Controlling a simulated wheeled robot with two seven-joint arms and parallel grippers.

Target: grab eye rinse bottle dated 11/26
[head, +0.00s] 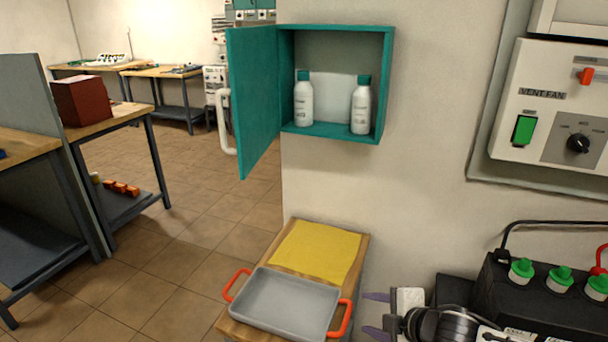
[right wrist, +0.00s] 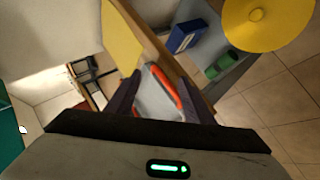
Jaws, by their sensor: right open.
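Two white bottles with teal caps stand upright in an open teal wall cabinet (head: 385,85) in the head view. The left bottle (head: 303,103) is near the cabinet's left wall, and the right bottle (head: 361,108) is near its right wall. Their labels are too small to read, so I cannot tell which is dated 11/26. My right gripper (head: 375,314) is open and empty, low in the head view, below the cabinet and right of the grey tray. Its fingers also show in the right wrist view (right wrist: 152,98). My left gripper is not in view.
The cabinet door (head: 252,100) stands open to the left. A grey tray (head: 285,300) with orange handles and a yellow mat (head: 318,250) lie on a wooden stand. A black battery (head: 530,300) with green caps is at lower right, below a vent fan panel (head: 550,100).

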